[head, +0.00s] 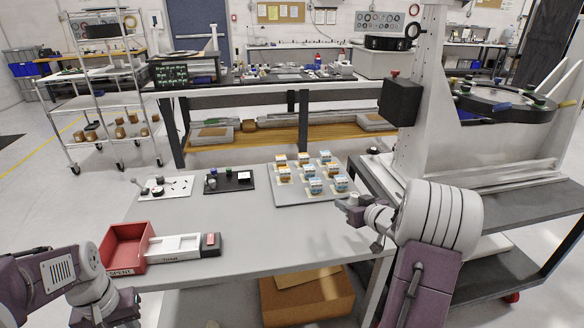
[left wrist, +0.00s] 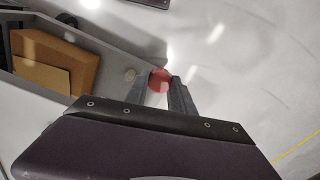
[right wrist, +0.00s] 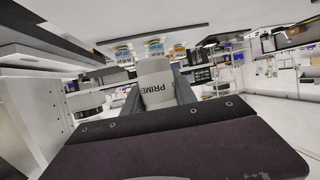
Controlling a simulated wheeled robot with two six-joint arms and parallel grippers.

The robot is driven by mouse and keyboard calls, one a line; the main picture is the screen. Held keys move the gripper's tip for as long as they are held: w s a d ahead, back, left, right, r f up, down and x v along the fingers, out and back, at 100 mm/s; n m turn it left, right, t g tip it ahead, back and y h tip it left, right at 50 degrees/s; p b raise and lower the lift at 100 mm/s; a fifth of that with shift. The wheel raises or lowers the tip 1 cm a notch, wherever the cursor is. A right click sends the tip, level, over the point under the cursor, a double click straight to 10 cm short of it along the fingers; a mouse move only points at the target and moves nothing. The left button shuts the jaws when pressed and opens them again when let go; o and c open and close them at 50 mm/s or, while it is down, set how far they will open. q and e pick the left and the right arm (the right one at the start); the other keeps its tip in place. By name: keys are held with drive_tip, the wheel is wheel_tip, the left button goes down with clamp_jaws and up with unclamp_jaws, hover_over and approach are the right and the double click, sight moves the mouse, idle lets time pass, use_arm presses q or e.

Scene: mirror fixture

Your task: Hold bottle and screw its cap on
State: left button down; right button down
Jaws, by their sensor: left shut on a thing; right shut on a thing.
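My right gripper (right wrist: 158,92) is shut on a white bottle (right wrist: 155,78) with dark lettering that reads "PRIME" in part. In the head view my right gripper (head: 352,204) is over the right end of the table; the bottle is hard to make out there. My left gripper (left wrist: 161,84) is shut on a small round red thing (left wrist: 159,76), which looks like the cap, at its fingertips. In the head view the left arm is at the lower left and its fingertips cannot be made out. The cap and bottle are apart.
On the table (head: 240,225) stand a red bin (head: 112,258), a white tray (head: 165,254), a white board (head: 180,184), a black board (head: 240,183) and a grey tray (head: 300,204) with several small boxes. The table's middle is clear. A machine column (head: 412,125) stands at the right.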

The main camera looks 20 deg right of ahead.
drive_tip(key=w+a+f+n+g+y, duration=0.1)
drive_tip(key=a+f+n+y, duration=0.1)
drive_tip(key=a, duration=1.1)
drive_tip(key=w+a+f+n+g+y, duration=0.1)
drive_tip(key=a+f+n+y, duration=0.1)
drive_tip(key=a, duration=1.1)
drive_tip(key=w+a+f+n+y, duration=0.1)
drive_tip(key=a+n+y, duration=0.3)
drive_tip(key=a, duration=0.9)
drive_tip(key=shift+a+f+g+y, duration=0.25)
drive_tip(key=shift+f+g+y, duration=0.15)
drive_tip(key=shift+f, duration=0.5)
